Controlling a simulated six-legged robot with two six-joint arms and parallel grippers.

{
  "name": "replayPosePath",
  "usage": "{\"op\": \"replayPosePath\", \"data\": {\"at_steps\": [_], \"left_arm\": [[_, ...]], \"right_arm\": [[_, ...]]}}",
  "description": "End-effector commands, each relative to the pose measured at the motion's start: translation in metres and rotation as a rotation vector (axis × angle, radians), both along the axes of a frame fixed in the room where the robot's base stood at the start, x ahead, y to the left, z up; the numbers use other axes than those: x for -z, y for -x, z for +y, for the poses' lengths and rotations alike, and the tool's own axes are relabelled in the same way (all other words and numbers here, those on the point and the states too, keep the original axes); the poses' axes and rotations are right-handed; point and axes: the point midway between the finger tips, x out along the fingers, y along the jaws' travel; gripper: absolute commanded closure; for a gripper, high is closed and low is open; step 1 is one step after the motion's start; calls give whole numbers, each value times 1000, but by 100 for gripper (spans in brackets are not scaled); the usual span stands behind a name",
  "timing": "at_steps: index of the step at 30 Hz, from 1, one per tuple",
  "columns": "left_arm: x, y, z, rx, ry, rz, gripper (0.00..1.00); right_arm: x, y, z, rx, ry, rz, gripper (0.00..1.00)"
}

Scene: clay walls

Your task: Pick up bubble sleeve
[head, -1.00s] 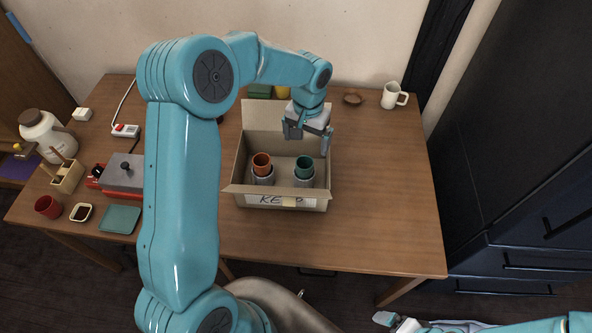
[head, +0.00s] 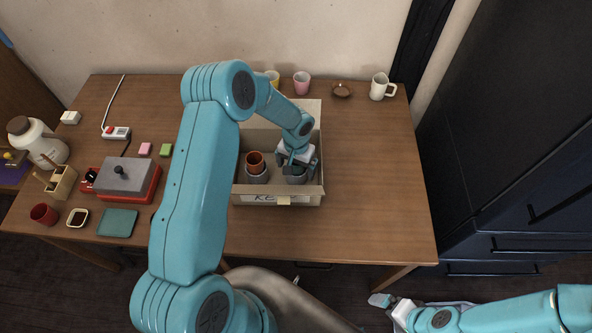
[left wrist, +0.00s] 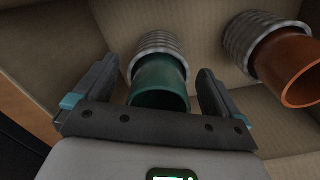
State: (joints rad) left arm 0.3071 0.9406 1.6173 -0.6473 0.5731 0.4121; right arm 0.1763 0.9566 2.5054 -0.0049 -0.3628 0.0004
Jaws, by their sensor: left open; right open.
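Two grey ribbed sleeves stand in an open cardboard box (head: 314,190). One sleeve (head: 296,179) is around a green cup (left wrist: 160,82) and also shows in the left wrist view (left wrist: 157,42). The other sleeve (head: 257,177) is around an orange-brown cup (head: 255,160) and appears at the upper right of the left wrist view (left wrist: 250,36). My left gripper (head: 298,168) is open in the box, its fingers on either side of the green cup and its sleeve; contact is not clear. My right gripper (head: 380,300) is low, off the table.
The box walls stand close around the cups. A pink cup (head: 302,83), brown dish (head: 342,90) and white mug (head: 381,87) stand behind the box. A red-and-grey device (head: 128,178) is left. The table's right side (head: 380,180) is clear.

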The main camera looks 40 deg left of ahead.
Motion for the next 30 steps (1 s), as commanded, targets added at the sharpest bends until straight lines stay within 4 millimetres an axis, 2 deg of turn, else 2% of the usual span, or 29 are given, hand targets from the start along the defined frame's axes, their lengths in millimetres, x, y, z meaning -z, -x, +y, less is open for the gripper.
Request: {"op": "replayPosePath", "data": {"at_steps": [3,10,11,15,16,26,30], "left_arm": [[12,0,1,0,0,0,2],[14,-1,1,0,0,-2,2],[14,-1,1,0,0,-1,9],[14,-1,1,0,0,-2,54],[14,-1,1,0,0,-2,57],[14,-1,1,1,0,-2,57],[8,-1,1,0,-1,-3,57]], "right_arm": [[-3,0,0,-1,0,0,0],[-2,0,0,0,0,0,0],[-2,0,0,0,0,0,0],[-2,0,0,0,0,0,0],[-2,0,0,0,0,0,0],[-2,0,0,0,0,0,0],[-1,0,0,0,0,0,0]]}}
